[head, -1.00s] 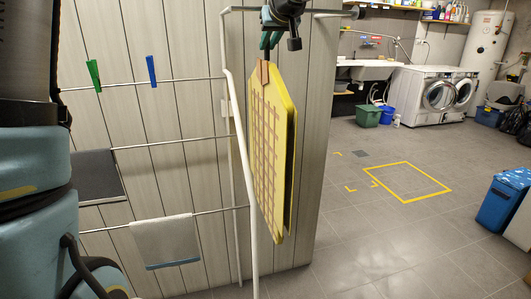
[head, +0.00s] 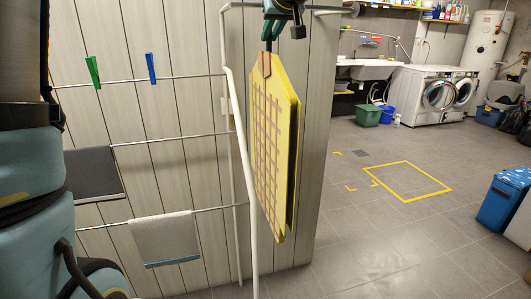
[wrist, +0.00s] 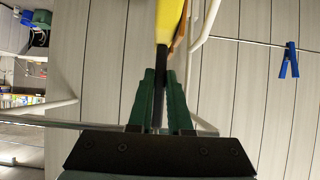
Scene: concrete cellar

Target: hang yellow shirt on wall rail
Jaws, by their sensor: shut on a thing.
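The yellow shirt (head: 271,150) with a brown check pattern hangs from my gripper (head: 271,42) in the head view, just right of the white rack post. Its folded halves hang down with a dark gap between them. The wall rail (head: 190,76) with clothes pegs runs along the panelled wall to the left of the shirt. The shirt's far side is hidden.
A green peg (head: 92,71) and a blue peg (head: 151,68) sit on the top rail. A dark cloth (head: 92,173) and a grey towel (head: 165,240) hang on lower rails. The white post (head: 243,150) stands close beside the shirt. Open floor lies to the right.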

